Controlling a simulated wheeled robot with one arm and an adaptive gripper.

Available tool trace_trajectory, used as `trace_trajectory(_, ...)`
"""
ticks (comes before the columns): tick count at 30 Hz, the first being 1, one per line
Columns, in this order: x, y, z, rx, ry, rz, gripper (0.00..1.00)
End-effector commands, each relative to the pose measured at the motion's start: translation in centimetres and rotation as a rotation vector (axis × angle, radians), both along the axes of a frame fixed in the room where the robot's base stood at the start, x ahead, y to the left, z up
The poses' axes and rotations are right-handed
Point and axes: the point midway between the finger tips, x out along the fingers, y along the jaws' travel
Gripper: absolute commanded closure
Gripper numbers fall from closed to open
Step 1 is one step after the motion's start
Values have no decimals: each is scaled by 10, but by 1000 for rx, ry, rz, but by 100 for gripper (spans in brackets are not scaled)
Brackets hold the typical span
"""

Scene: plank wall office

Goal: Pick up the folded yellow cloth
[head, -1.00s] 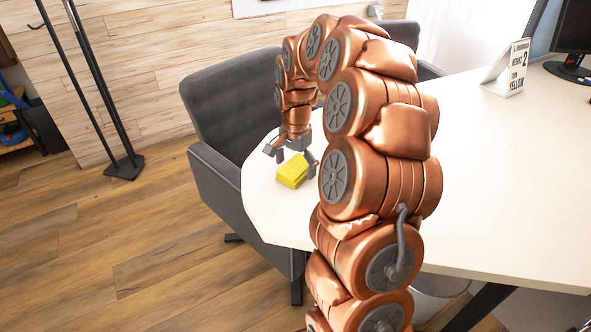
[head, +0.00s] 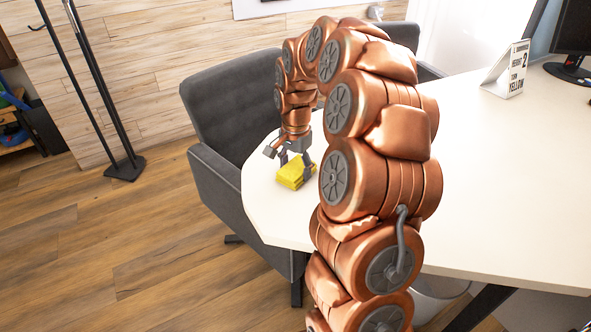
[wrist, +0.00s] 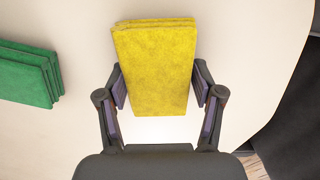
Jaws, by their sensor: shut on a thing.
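The folded yellow cloth (head: 294,174) lies on the white table (head: 462,180) near its rounded left end. It also shows in the wrist view (wrist: 156,68), with its folded layers at the far edge. My gripper (head: 295,165) is down at the cloth, with one finger on each side. In the wrist view my gripper (wrist: 159,88) has its pads against the cloth's left and right edges, shut on it. The cloth appears to rest on the table still; I see no clear gap under it.
A folded green cloth (wrist: 28,74) lies on the table left of the yellow one in the wrist view. A grey chair (head: 235,120) stands close to the table edge. A sign (head: 507,69) and a monitor (head: 574,40) are at the back right. The table's middle is clear.

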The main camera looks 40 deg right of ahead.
Motion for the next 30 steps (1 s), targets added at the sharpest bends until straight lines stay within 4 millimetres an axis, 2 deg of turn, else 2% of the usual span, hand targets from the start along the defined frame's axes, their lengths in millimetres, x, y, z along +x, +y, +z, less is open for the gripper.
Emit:
trace_trajectory(5, 2, -1, 13, -3, -5, -1, 68)
trace_trajectory(15, 2, -1, 74, -3, -6, -2, 68)
trace_trajectory(18, 0, -1, 86, -1, -1, -1, 68)
trace_trajectory(24, 1, -1, 99, -2, -3, 0, 68)
trace_trajectory(30, 0, 0, 100, -1, 0, 0, 68)
